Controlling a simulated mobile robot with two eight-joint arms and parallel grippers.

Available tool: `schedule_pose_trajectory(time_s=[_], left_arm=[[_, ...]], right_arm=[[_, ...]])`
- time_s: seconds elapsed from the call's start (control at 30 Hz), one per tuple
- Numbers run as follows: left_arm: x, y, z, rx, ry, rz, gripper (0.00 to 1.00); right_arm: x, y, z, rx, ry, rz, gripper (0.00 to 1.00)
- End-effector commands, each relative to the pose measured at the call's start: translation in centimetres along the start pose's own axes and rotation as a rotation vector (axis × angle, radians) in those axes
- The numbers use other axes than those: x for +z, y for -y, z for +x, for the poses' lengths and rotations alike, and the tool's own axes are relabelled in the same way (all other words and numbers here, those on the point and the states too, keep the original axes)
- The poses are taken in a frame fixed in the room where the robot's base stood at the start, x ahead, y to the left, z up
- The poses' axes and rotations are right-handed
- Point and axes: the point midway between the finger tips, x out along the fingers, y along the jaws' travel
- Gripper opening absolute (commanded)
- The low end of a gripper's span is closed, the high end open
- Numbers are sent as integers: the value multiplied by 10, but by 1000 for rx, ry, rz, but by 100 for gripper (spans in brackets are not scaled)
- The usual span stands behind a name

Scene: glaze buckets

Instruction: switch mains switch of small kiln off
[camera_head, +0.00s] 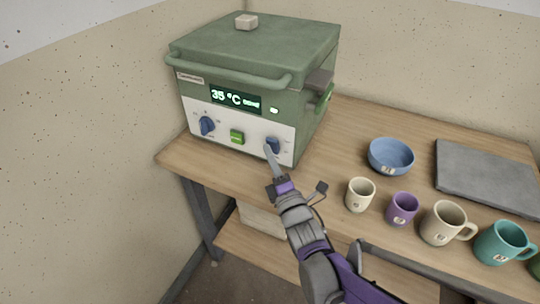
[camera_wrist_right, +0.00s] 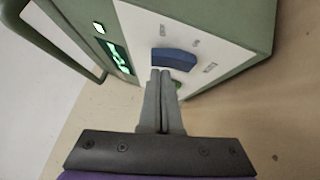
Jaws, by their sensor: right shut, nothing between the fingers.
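The small kiln (camera_head: 250,85) is a green box with a lid, standing on the wooden table. Its lit display (camera_head: 236,98) reads 35 °C. On its white front panel (camera_head: 222,122) are a blue round knob at left, a green button (camera_head: 237,137) in the middle and a blue switch (camera_head: 273,143) at right. My right gripper (camera_head: 267,148) is shut and empty, its fingertips at the blue switch. In the right wrist view the fingertips (camera_wrist_right: 160,74) meet the lower edge of the blue switch (camera_wrist_right: 175,58); I cannot tell whether they touch. The panel lettering is too small to read.
A blue bowl (camera_head: 391,156), several cups and mugs, including a purple cup (camera_head: 402,208) and a teal mug (camera_head: 503,243), and a grey slab (camera_head: 487,177) stand right of the kiln. A bar handle (camera_head: 225,75) sticks out above the panel. Walls close in left and behind.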

Motion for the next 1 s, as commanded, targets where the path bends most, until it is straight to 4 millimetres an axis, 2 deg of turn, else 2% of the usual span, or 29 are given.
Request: schedule_pose_trajectory(time_s=[0.37,0.53,0.67,1.0], left_arm=[[0,0,-1,0,0,0,0],[-5,0,-23,0,-5,0,0],[-4,0,-17,0,-4,0,0],[-4,0,-19,0,-4,0,0]], right_arm=[[2,-1,1,-3,0,3,0],[7,-9,6,-60,0,60,0],[6,-3,6,-61,0,62,0],[8,-4,3,-61,0,61,0]])
